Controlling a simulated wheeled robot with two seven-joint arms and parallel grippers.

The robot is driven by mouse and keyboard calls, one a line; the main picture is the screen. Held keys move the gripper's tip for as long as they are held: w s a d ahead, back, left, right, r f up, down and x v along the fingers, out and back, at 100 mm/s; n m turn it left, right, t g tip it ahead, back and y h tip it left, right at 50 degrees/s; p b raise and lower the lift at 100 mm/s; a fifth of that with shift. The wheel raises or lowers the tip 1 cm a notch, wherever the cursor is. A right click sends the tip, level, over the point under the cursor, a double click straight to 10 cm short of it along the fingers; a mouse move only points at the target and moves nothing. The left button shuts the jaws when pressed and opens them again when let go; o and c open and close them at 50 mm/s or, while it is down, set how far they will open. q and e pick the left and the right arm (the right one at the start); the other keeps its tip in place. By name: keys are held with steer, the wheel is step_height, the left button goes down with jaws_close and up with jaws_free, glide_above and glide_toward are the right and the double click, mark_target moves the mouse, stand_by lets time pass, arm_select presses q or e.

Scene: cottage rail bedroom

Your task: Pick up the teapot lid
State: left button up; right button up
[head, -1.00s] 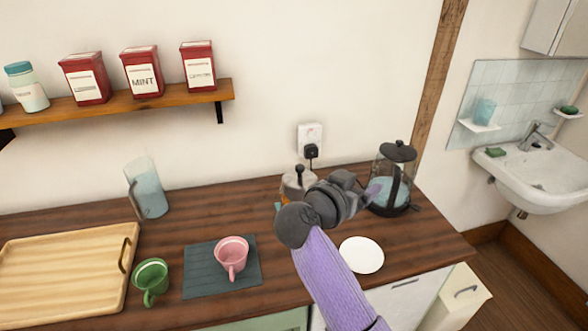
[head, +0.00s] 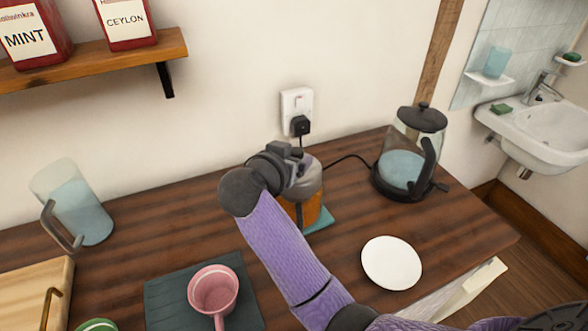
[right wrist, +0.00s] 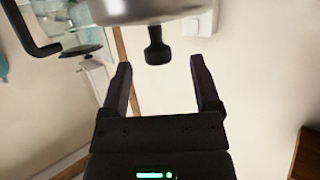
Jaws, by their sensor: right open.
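The teapot (head: 309,208), with amber tea in it, stands on a teal mat by the wall socket. Its lid is mostly hidden in the head view behind my right gripper (head: 290,165). In the right wrist view the shiny metal lid (right wrist: 150,10) shows at the top edge, with its dark knob (right wrist: 157,48) pointing down in the picture. The two fingers of my right gripper (right wrist: 160,72) are open and apart. The knob shows between and just beyond their tips, with clear space on both sides. My left gripper is not in view.
A glass kettle (head: 400,165) with a black lid stands right of the teapot, its cord running to the socket (head: 297,112). A white plate (head: 391,262), a pink cup (head: 213,290) on a dark mat and a glass jug (head: 80,210) stand on the wooden counter (head: 165,220).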

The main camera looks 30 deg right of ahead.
mark_target(300, 150)
steer(key=b+x, duration=0.2)
steer(key=x, duration=0.3)
steer(key=shift+s+f, duration=0.1)
steer(key=shift+d, duration=0.2)
jaws_close()
